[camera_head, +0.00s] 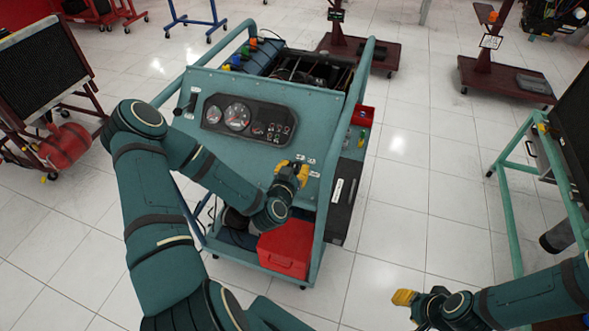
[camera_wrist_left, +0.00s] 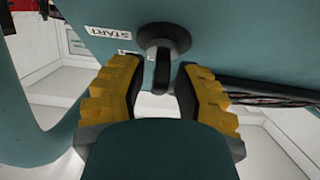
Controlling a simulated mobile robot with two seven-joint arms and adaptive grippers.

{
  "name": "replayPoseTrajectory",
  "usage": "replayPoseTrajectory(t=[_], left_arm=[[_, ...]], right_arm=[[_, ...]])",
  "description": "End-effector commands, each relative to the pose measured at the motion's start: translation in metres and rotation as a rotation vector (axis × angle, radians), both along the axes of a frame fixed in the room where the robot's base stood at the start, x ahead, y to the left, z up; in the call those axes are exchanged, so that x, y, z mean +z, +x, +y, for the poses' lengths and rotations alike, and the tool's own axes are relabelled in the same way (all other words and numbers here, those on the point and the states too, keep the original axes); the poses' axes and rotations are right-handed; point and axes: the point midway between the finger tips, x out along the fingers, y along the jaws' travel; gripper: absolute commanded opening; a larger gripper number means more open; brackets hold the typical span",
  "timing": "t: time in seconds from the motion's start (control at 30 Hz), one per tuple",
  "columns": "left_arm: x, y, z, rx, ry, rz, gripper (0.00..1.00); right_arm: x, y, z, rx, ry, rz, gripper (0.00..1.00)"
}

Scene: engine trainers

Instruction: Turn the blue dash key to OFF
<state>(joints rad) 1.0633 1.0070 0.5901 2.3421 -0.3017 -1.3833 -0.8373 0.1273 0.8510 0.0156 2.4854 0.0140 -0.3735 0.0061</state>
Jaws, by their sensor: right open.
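The dash key (camera_wrist_left: 162,68) looks dark grey in the left wrist view and sticks out of a round switch on the teal panel (camera_head: 285,100). A white START label (camera_wrist_left: 108,31) is beside it, upside down in that view. My left gripper (camera_wrist_left: 160,80) is open, with one yellow finger on each side of the key and a visible gap to it on both sides. In the head view my left gripper (camera_head: 291,173) is at the panel's lower right and hides the key. My right gripper (camera_head: 404,298) is open and empty, over the floor at the lower right.
A gauge cluster (camera_head: 248,119) is on the panel's upper left. A red box (camera_head: 287,248) stands on the cart's lower shelf. Teal frame rails run up the cart's sides. Another stand (camera_head: 510,190) is at the right, with open floor between.

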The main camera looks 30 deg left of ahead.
Motion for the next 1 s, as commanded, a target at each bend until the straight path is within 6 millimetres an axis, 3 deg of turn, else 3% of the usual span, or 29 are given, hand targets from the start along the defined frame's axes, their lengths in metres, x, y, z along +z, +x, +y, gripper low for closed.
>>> replayPoseTrajectory(t=[0.47,1.0], left_arm=[[0.007,0.000,0.000,-0.003,0.002,0.002,0.41],[0.084,0.000,0.000,-0.003,0.004,0.000,0.41]], right_arm=[[0.000,0.000,0.000,0.000,0.000,0.000,0.41],[0.000,0.000,0.000,0.000,0.000,0.000,0.41]])
